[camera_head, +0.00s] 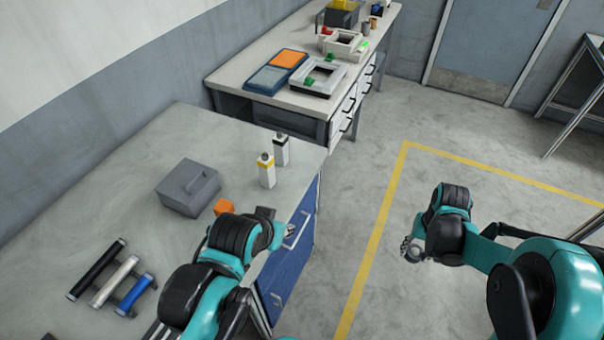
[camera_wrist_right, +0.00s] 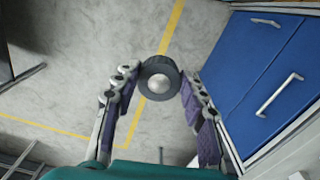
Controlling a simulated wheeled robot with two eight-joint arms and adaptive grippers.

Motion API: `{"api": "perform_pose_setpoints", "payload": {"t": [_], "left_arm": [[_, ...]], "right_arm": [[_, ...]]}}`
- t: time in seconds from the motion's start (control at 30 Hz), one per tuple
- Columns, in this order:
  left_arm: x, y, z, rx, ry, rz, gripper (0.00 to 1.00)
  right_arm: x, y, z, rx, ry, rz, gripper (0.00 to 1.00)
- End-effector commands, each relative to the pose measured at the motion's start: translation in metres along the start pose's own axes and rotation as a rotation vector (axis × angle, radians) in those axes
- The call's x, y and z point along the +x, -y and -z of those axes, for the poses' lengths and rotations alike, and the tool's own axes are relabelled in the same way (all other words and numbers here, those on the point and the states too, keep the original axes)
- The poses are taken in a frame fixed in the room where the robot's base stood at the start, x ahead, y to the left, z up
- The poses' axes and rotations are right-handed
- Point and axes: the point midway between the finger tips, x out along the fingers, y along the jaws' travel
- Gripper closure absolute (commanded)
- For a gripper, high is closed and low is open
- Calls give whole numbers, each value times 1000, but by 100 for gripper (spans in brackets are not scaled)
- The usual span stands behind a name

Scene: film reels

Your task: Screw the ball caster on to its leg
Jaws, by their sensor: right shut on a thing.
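The ball caster (camera_wrist_right: 159,80) is a dark round housing with a pale ball facing the camera in the right wrist view. My right gripper (camera_wrist_right: 157,88) is shut on it, a finger on each side. In the head view my right gripper (camera_head: 411,249) holds it over open floor, away from the table. Two white upright posts with narrow tops stand on the near table: one with a yellow band (camera_head: 267,171), one with a black band (camera_head: 281,150). I cannot tell which is the caster's leg. My left gripper (camera_head: 279,222) is at the table's right edge, partly hidden by its arm.
The near table (camera_head: 150,150) also bears a grey lidded box (camera_head: 188,190), an orange block (camera_head: 223,207) and a rack with black, silver and blue rods (camera_head: 116,280). Blue drawers (camera_head: 288,255) lie under its right edge. A farther bench (camera_head: 225,75) carries trays and frames.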

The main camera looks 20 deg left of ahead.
Motion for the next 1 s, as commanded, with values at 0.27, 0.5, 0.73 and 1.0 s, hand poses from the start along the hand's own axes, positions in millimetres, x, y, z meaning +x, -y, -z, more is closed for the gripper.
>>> {"api": "perform_pose_setpoints", "payload": {"t": [0.27, 0.5, 0.73, 1.0], "left_arm": [[0, 0, 0, 0, 0, 0, 66], [3, 1, 3, -65, 1, -10, 41], [33, 11, 28, -639, 8, -98, 41], [79, 54, 71, -1620, 40, -301, 41]], "right_arm": [[0, 0, 0, 1, 0, 0, 87], [-1, 2, -2, -30, 0, 0, 87], [-10, 22, -26, -295, 0, 0, 87], [-21, 50, -68, -760, 0, 0, 88]]}}
